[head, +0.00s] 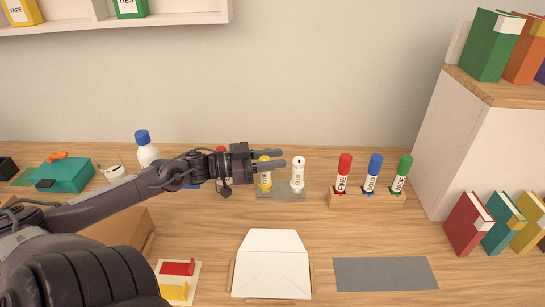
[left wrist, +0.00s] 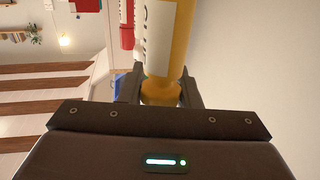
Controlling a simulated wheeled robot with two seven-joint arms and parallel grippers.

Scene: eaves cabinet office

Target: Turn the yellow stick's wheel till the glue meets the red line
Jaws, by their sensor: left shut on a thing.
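The yellow glue stick (head: 265,180) stands upright in the grey holder (head: 292,195) near the middle of the table, its label facing me. My left gripper (head: 272,157) reaches in level from the left and is shut on the stick's upper end. In the left wrist view the fingers (left wrist: 161,92) sit on both sides of a narrower yellow end piece, with the stick's yellow body (left wrist: 182,38) and white label beyond. The fingers partly hide this end. I cannot make out the glue or a red line. A white glue stick (head: 298,178) stands just to the right. My right gripper is not in view.
Red (head: 344,174), blue (head: 372,174) and green (head: 402,174) sticks stand in a wooden rack to the right. An open envelope (head: 271,270) and a grey mat (head: 385,274) lie in front. A blue-capped white bottle (head: 146,152) stands behind my left arm.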

